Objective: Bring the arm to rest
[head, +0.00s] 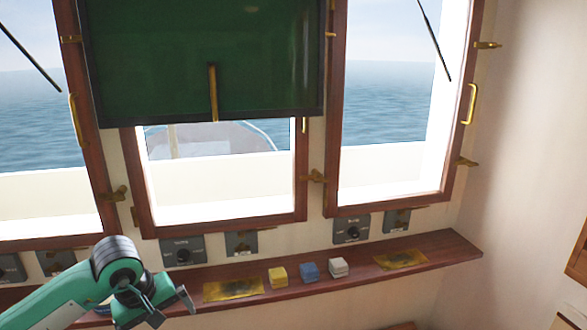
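My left arm comes in from the lower left, and its gripper (168,305) is low in the head view, in front of the left part of the wooden shelf (440,252). Its fingers look spread apart, with nothing seen between them. The gripper is left of a brass plate (233,290) on the shelf and appears apart from the blocks. A yellow block (277,278), a blue block (309,271) and a white block (338,267) sit side by side on the shelf. My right gripper is not in view.
A second brass plate (401,259) lies on the shelf's right part. Grey switch boxes (182,252) are on the wall above the shelf. Wood-framed windows and a dark green panel (160,60) are above. The shelf between the white block and second plate is clear.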

